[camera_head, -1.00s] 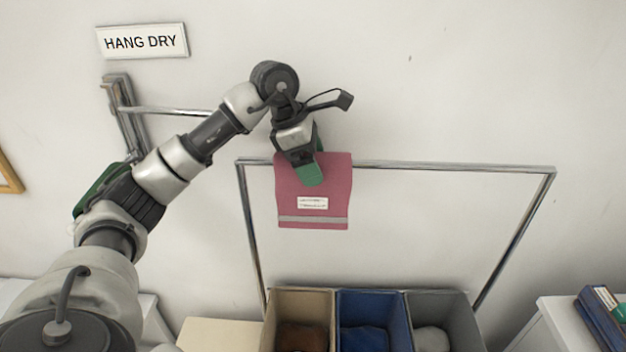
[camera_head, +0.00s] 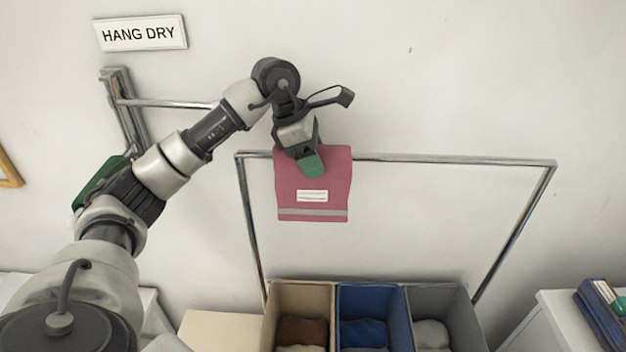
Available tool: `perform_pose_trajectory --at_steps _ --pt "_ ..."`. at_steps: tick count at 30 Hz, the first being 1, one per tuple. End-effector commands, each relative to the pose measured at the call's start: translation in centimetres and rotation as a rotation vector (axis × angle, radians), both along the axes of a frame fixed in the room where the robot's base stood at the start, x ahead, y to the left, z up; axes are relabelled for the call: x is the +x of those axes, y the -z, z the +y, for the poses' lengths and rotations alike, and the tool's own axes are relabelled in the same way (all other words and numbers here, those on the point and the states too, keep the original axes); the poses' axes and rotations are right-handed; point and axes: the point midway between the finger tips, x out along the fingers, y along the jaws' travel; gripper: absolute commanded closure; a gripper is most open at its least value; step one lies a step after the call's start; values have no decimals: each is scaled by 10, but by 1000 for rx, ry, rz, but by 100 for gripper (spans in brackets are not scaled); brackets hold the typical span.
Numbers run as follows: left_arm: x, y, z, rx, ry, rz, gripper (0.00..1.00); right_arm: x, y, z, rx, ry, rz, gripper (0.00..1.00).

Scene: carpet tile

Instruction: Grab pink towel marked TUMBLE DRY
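A pink towel (camera_head: 330,185) with a grey stripe and a small white label hangs over a metal rail (camera_head: 430,158). The label's writing is too small to read. My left gripper (camera_head: 311,166) is at the towel's upper part, with a green fingertip lying over its front face. The other finger is hidden behind, so I cannot tell whether the gripper is closed on the cloth. My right gripper is not in view.
Below the rail stand a tan bin (camera_head: 269,318), a blue bin (camera_head: 399,318) and a grey bin (camera_head: 462,318), each with folded cloth inside. A HANG DRY sign (camera_head: 140,33) is on the wall. Books (camera_head: 603,314) lie on a white cabinet at right. The rail right of the towel is bare.

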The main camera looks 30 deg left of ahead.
Motion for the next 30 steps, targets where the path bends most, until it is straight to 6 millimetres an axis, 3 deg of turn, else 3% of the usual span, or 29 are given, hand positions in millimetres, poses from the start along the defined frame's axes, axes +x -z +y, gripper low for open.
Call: perform_pose_trajectory --at_steps 1,6,19,30 --pt "0 0 0 0 0 0 63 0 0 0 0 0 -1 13" --pt "0 0 0 0 0 1 89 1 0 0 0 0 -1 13" --pt "0 -7 0 -1 1 -2 89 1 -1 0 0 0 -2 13" --pt "0 -58 -1 -1 2 -5 89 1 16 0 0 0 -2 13"
